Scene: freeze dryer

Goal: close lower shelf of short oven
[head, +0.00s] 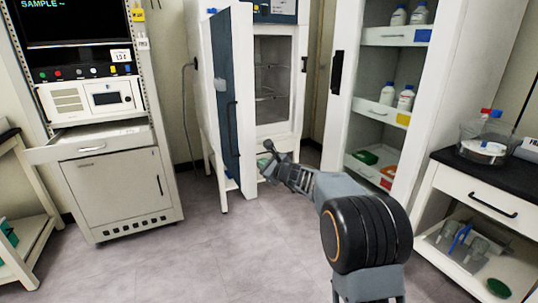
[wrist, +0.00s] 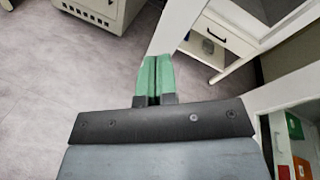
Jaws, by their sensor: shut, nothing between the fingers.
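The short oven is the white cabinet (head: 284,128) in the middle of the head view. Its dark blue door (head: 233,100) stands wide open to the left. Two wire shelves show inside; the lower shelf (head: 270,98) lies near the chamber floor, and I cannot tell how far out it sits. My gripper (head: 264,156) is low in front of the oven, below the chamber opening and right of the open door. Its green fingers also show in the wrist view (wrist: 153,78), pressed together and empty. The oven's shelves cannot be made out in the wrist view.
A rack cabinet (head: 115,185) with a drawer pulled out (head: 85,148) stands left. An open white shelf unit (head: 345,110) with bottles and bins is close on the right. A black-topped bench (head: 480,205) is far right. The floor (head: 205,260) in front is clear.

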